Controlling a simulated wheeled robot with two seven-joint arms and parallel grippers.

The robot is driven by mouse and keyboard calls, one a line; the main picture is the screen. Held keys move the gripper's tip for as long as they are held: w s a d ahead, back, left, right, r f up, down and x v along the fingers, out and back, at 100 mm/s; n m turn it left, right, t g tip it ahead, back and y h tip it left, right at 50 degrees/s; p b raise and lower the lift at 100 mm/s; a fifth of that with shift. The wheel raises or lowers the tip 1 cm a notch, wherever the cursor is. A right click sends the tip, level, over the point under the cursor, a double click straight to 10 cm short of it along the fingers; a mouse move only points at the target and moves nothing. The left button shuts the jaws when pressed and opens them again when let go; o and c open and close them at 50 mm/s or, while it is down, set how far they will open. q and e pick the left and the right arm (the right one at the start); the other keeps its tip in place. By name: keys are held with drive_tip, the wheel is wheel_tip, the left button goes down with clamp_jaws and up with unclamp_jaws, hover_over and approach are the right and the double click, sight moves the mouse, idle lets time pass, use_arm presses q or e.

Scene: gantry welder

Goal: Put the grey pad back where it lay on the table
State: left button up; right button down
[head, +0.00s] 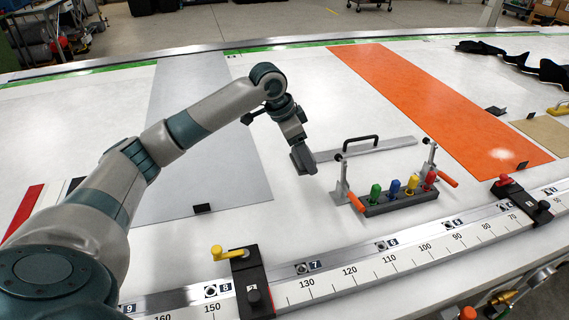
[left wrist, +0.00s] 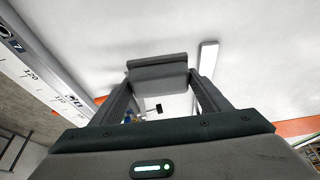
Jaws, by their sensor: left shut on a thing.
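My left gripper (head: 301,150) reaches over the white table (head: 300,220) from the left, pointing down, left of the flat metal bar with a black handle. It is shut on the grey pad (head: 304,160). In the left wrist view the pad (left wrist: 158,77) is a small dark grey block between the two fingertips (left wrist: 160,82), with a raised lip along its far edge. In the head view the pad is small and partly merges with the fingers. I cannot tell whether it touches the table. My right gripper is in neither view.
The handled metal bar (head: 372,150) lies just right of the gripper. A clamp rack with coloured pegs (head: 395,206) stands in front of it. A grey sheet (head: 205,130) lies left, an orange strip (head: 440,105) right. A ruler rail (head: 370,268) edges the front. White table below the gripper is clear.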

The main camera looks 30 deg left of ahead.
use_arm(q)
drive_tip(key=w+a+f, duration=0.1)
drive_tip(key=a, duration=0.1)
drive_tip(key=w+a+f+p, duration=0.1)
drive_tip(key=a+f, duration=0.1)
drive_tip(key=a, duration=0.1)
drive_tip(key=a+f+p, duration=0.1)
drive_tip(key=a, duration=0.1)
drive_tip(key=shift+w+a+f, duration=0.4)
drive_tip(key=shift+a+f, duration=0.1)
drive_tip(key=shift+f, duration=0.05)
drive_tip(key=shift+f+p, duration=0.95)
drive_tip(key=shift+f, duration=1.05)
